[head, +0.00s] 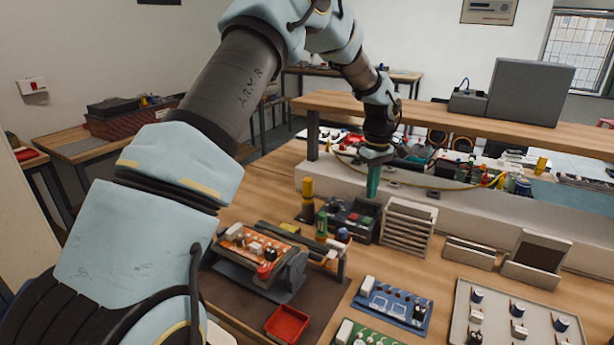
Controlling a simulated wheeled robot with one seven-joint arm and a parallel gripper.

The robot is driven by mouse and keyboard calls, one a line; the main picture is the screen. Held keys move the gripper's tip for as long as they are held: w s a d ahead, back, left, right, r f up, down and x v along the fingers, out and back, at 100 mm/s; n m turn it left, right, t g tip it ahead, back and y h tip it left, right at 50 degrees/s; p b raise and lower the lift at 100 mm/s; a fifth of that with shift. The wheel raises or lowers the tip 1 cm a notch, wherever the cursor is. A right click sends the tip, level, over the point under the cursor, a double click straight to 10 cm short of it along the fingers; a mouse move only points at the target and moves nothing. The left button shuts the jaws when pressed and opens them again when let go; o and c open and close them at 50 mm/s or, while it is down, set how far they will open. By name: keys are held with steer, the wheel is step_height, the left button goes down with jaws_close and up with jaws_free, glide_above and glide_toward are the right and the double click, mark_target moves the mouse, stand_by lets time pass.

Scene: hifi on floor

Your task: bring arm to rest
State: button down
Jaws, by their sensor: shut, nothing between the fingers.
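My arm reaches from the lower left up over the workbench and bends down near the back shelf. My gripper (373,181) points down, with its teal fingers together and nothing between them. It hangs above the bench, in front of the white ledge and above the dark tool tray. Its fingertips appear clear of the things below, though the exact height cannot be told.
On the bench (255,190) stand an orange circuit board in a holder (250,243), a red tray (287,325), a blue board (392,305), a grey rack (407,228) and a parts tray (545,325). A wooden shelf (440,112) runs behind my gripper.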

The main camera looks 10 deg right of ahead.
steer(key=s+a+r+m, duration=0.1)
steer(key=a+r, duration=0.2)
steer(key=a, duration=1)
steer(key=s+a+r+m, duration=0.1)
steer(key=a+r+m, duration=0.15)
steer(key=a, duration=1.05)
steer(key=s+a+r+t, duration=0.1)
steer(key=s+a, duration=1)
steer(key=a, duration=0.3)
steer(key=shift+m+t, duration=0.3)
steer(key=shift+m, duration=0.15)
steer(key=shift+s+a, duration=0.1)
